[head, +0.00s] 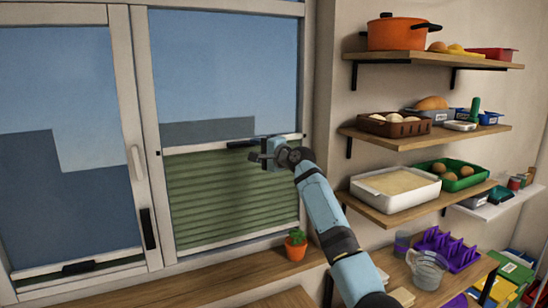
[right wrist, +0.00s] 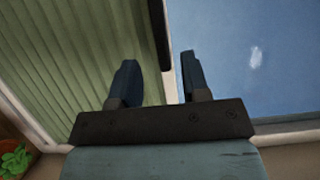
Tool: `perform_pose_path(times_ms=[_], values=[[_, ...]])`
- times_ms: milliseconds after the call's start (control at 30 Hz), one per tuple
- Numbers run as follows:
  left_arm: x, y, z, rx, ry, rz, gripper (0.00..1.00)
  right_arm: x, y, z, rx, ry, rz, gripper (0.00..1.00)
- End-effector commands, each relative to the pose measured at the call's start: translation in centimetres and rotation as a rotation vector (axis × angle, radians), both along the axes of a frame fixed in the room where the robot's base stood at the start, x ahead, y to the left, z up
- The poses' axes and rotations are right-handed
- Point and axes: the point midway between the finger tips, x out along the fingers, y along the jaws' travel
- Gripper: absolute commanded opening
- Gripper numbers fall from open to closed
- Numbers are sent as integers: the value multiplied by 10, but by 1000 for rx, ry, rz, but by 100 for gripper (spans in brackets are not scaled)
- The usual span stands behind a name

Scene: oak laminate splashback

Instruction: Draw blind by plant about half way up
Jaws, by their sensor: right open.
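The green pleated blind (head: 228,190) by the plant covers the lower part of the right window pane. Its pale top rail (head: 205,148) stands roughly half way up the pane, with blue glass above. A dark handle (head: 243,144) sits on that rail. The potted plant (head: 296,245) stands on the sill at the pane's lower right. My right gripper (head: 257,157) is open in front of the rail, just right of the handle. In the right wrist view the rail (right wrist: 172,85) passes between the open fingers (right wrist: 158,82); I cannot tell whether they touch it. My left gripper is out of view.
The left pane has a low blind rail (head: 110,266) with a dark handle. Shelves (head: 430,135) with pots, trays and food stick out from the wall on the right. A worktop (head: 400,270) with a jug and purple rack lies below them.

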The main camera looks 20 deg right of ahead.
Motion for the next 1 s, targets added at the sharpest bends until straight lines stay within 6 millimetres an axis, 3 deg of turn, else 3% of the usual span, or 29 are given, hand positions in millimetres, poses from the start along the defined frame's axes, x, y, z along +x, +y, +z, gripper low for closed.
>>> perform_pose_path(times_ms=[200,400,1000], values=[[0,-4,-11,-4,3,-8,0,-44,-20,-2,-2,-3,-1,43],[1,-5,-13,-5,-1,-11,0,-64,-30,-1,0,-1,-1,43],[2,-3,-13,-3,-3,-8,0,-69,-31,-2,-2,0,-1,43]])
